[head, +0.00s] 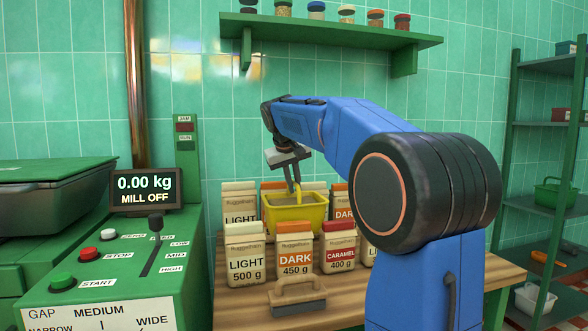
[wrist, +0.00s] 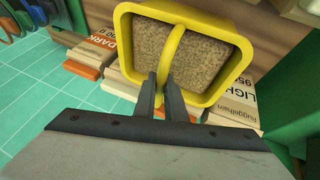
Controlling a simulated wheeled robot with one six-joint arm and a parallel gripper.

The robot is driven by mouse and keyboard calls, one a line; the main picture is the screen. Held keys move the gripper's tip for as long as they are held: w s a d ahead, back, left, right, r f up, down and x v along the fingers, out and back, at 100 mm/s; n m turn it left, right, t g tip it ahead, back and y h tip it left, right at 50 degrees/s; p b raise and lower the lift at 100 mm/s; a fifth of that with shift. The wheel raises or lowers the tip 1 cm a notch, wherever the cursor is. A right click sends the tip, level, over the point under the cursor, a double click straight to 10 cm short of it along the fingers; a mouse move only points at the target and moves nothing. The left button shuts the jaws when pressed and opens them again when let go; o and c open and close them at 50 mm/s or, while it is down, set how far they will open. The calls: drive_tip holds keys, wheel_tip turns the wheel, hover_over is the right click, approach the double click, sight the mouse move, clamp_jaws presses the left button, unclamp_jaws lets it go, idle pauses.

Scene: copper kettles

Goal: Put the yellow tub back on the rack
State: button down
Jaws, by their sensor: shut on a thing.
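The yellow tub (head: 296,213) hangs from my gripper (head: 295,188) among the coffee bags over the wooden counter in the head view. In the wrist view the tub (wrist: 124,50) shows a fill of brown grains, and my gripper's two fingers (wrist: 166,92) are shut on its yellow handle (wrist: 180,45). Whether the tub touches the bags or the counter below cannot be told. The green rack (head: 535,124) stands at the right edge of the head view, with a green tub (head: 556,196) on one shelf and a white tub (head: 535,299) low down.
Bags labelled light (head: 246,254), dark (head: 295,257) and caramel (head: 338,248) stand on the wooden counter (head: 238,309). The mill panel (head: 120,253) is at left; a jar shelf (head: 335,31) is above. My arm hides the counter's right part.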

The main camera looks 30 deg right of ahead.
sight(294, 210)
drive_tip(key=shift+f, duration=4.45)
drive_tip(key=c, duration=1.8)
unclamp_jaws()
